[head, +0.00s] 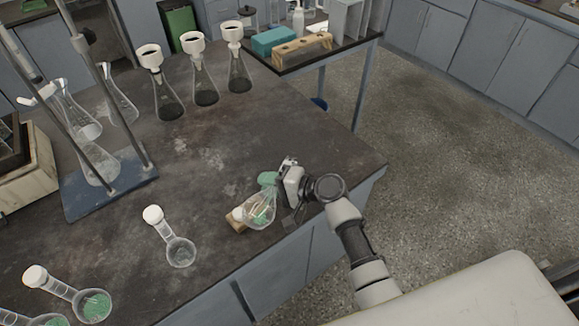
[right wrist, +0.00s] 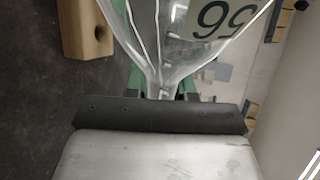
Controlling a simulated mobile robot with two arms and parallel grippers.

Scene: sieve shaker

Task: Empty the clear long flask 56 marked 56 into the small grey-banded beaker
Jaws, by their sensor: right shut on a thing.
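My right gripper (head: 268,190) is at the near right edge of the dark bench, shut on a clear glass flask (head: 262,208). In the right wrist view the flask (right wrist: 165,35) carries a pale label reading 56, and its glass narrows toward my gripper (right wrist: 163,92) between green finger pads. Green tints show in the glass in the head view; I cannot tell whether these are contents or the pads behind. A small white part shows at the flask's left. I cannot make out the small grey-banded beaker. My left gripper is out of view.
A wooden block (right wrist: 88,28) lies close beside the held flask. A stand with a blue base (head: 82,199) and several dark-bottomed conical flasks (head: 205,92) are farther back. The bench middle is clear.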

